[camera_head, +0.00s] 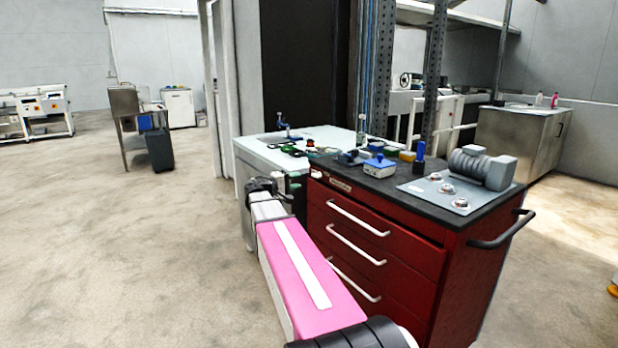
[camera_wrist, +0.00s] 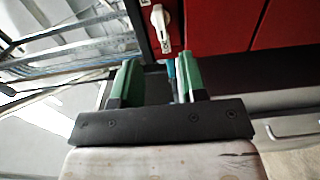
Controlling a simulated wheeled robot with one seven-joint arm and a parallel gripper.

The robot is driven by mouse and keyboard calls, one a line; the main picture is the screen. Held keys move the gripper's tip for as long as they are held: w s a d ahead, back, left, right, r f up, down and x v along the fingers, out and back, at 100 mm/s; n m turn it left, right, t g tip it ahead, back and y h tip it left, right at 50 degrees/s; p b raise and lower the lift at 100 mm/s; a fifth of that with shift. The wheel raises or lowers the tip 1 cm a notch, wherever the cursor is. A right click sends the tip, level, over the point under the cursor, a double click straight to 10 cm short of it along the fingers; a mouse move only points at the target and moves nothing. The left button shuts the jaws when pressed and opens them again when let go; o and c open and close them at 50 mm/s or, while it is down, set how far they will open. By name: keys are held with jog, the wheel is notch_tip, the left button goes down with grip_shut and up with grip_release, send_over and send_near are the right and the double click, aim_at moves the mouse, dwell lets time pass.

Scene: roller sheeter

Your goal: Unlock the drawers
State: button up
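The red drawer cabinet (camera_head: 375,245) stands right of my arm in the head view, with pale bar handles on its closed-looking drawers. Its red front also shows at the top of the wrist view (camera_wrist: 218,25). A white lever-like lock piece (camera_wrist: 161,28) sits on a red strip there, just beyond my fingertips and apart from them. My gripper (camera_wrist: 158,75) has two green fingers spread apart, with a gap between them. A small teal piece (camera_wrist: 170,68) shows near the right finger; I cannot tell what it is. In the head view my gripper (camera_head: 287,186) is beside the cabinet's upper left front corner.
The cabinet's dark top (camera_head: 385,180) holds a grey plate (camera_head: 425,200) with a motor-like unit (camera_head: 482,167) and small parts. A light workbench (camera_head: 270,155) adjoins at left. A side handle (camera_head: 503,230) juts out at right.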

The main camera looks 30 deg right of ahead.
aim_at(314, 176)
jog(key=d, duration=0.6)
jog(key=w+d, duration=0.1)
jog(key=d, duration=0.2)
jog(key=shift+w+d, duration=0.1)
jog(key=shift+d, duration=0.05)
jog(key=c, duration=0.6)
